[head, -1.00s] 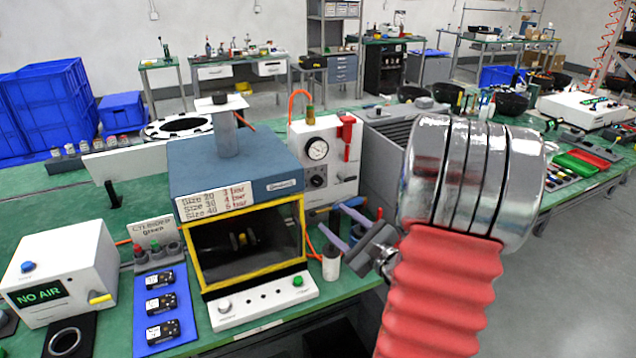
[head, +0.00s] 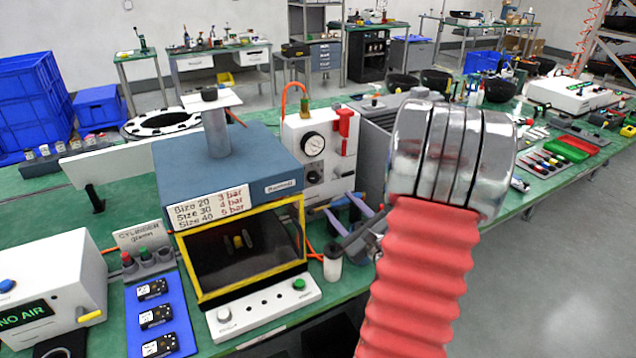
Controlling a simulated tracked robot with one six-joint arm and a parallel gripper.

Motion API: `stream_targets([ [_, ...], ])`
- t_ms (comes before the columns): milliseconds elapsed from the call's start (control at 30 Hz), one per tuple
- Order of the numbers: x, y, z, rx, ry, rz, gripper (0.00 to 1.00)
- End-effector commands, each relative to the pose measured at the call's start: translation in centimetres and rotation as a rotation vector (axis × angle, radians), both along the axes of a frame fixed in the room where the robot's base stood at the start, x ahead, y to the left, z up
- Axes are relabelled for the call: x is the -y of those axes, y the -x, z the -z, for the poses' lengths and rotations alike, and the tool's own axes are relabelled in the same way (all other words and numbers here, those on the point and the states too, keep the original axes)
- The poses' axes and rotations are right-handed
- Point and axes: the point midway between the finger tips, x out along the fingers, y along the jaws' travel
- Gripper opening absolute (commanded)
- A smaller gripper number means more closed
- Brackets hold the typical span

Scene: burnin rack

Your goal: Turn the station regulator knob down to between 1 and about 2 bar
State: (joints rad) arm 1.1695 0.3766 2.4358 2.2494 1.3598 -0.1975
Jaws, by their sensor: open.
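The station regulator is a white upright panel (head: 344,168) behind and to the right of the blue-topped test box. Its round gauge (head: 313,145) has a white dial; the needle is too small to read. A dark knob (head: 314,177) sits below the gauge; its setting cannot be made out. My gripper (head: 340,204) is open and empty, with two purple-blue fingers pointing up and left toward the panel. The fingertips are below and to the right of the knob in the picture, apart from it as far as I can tell. My arm hides part of the bench.
The blue-topped test box (head: 228,155) with a yellow-framed window stands left of my gripper. A red lever (head: 345,130) is on the panel's upper right. A small white bottle (head: 332,262) stands below the fingers. A grey ribbed unit (head: 376,140) is right of the panel.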

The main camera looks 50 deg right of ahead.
Motion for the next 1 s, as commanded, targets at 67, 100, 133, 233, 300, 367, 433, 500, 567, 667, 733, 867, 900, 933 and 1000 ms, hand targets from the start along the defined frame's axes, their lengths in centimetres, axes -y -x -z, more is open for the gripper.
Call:
stream_targets([
  [67,0.1,-0.5,0.0,0.0,0.001,-0.001,0.48],
  [100,0.2,-0.8,0.0,0.0,0.001,-0.002,0.48],
  [133,0.3,-1.1,0.0,0.0,0.001,-0.002,0.48],
  [233,0.6,-2.2,0.0,0.0,0.001,-0.002,0.48],
  [300,0.9,-3.2,0.0,0.0,0.0,-0.002,0.48],
  [367,1.2,-4.1,0.0,0.0,0.0,-0.003,0.48],
  [433,1.6,-5.1,0.0,0.0,0.0,-0.001,0.48],
  [500,1.9,-6.1,0.0,0.0,0.0,-0.002,0.48],
  [567,2.2,-7.0,0.0,0.0,0.0,-0.001,0.48],
  [667,2.7,-8.5,0.0,0.0,0.001,-0.001,0.48],
  [733,3.0,-9.5,0.0,0.0,0.001,0.0,0.48],
  [867,3.6,-11.1,0.0,0.0,0.0,0.001,0.48],
  [900,3.8,-11.6,0.0,0.0,0.0,0.001,0.48],
  [933,3.9,-11.8,0.0,0.001,0.0,0.002,0.48],
  [1000,4.0,-12.3,0.0,0.0,0.0,0.002,0.48],
])
